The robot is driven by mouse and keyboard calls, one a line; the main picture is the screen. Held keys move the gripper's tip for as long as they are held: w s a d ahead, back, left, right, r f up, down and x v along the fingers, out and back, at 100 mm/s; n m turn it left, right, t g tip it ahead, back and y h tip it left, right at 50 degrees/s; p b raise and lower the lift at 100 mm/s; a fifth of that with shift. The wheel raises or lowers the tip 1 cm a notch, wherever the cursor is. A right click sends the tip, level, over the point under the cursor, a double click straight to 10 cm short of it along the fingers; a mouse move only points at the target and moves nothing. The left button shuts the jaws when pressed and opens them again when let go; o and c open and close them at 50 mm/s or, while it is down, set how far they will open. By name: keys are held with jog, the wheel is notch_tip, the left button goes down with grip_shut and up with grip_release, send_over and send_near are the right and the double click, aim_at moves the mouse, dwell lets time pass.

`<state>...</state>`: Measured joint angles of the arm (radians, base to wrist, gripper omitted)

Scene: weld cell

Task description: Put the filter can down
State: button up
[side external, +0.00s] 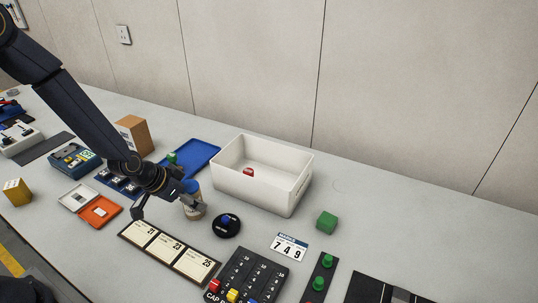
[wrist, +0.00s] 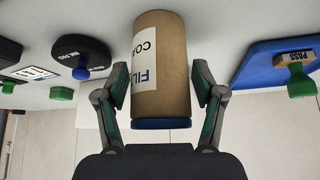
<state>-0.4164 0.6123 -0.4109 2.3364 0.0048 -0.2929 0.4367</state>
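The filter can (side external: 190,209) is a tan cylinder with a blue lid and a white label. It stands upright at the table, left of the black round button base; whether its bottom fully touches the table is hard to tell. In the wrist view, which is upside down, the can (wrist: 160,70) fills the middle with its blue lid toward me. My gripper (wrist: 160,86) has one finger on each side of the can, spread wide, with thin gaps showing beside it. In the side view my gripper (side external: 168,208) partly covers the can.
A white bin (side external: 262,185) with a red piece inside stands behind right. A blue tray (side external: 199,157) lies behind the can. The black button base (side external: 226,226) is close on the right. A panel of number cards (side external: 168,252) lies in front. A green block (side external: 326,222) sits farther right.

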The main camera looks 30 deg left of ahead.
jog(key=shift+o, duration=0.6)
jog(key=shift+r, duration=0.2)
jog(key=s+a+r+n+y, duration=0.2)
jog(key=s+r+n, duration=0.1)
jog(key=s+r, duration=1.7)
notch_tip(320, 180, up, 4)
jog(key=shift+s+r+g, duration=0.15)
jog(key=shift+s+g, duration=0.1)
jog(key=shift+g, duration=0.15)
